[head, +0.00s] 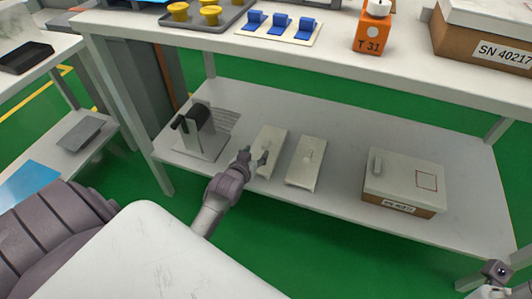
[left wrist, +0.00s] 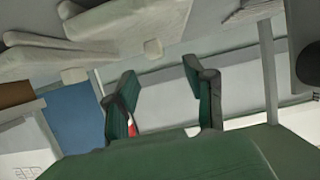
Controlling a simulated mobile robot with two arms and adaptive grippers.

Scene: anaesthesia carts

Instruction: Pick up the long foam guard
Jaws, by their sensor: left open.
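Two pale, flat, oblong pieces lie side by side on the lower shelf in the head view: a left one (head: 270,136) and a right one (head: 304,172). Each carries a small raised part. I cannot tell whether either is the long foam guard. My left gripper (head: 257,157) is open, at the near end of the left piece and overlapping it in the picture; contact cannot be told. In the left wrist view its two dark green fingers (left wrist: 164,88) stand apart with nothing seen between them. My right gripper's fingers do not show.
A black object on a grey stand (head: 204,140) is left of the pieces. A box with a pale lid (head: 405,178) is to the right. The upper worktop (head: 330,55) overhangs the shelf, holding blue clips, an orange bottle (head: 371,32) and a carton. Shelf space between pieces and box is clear.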

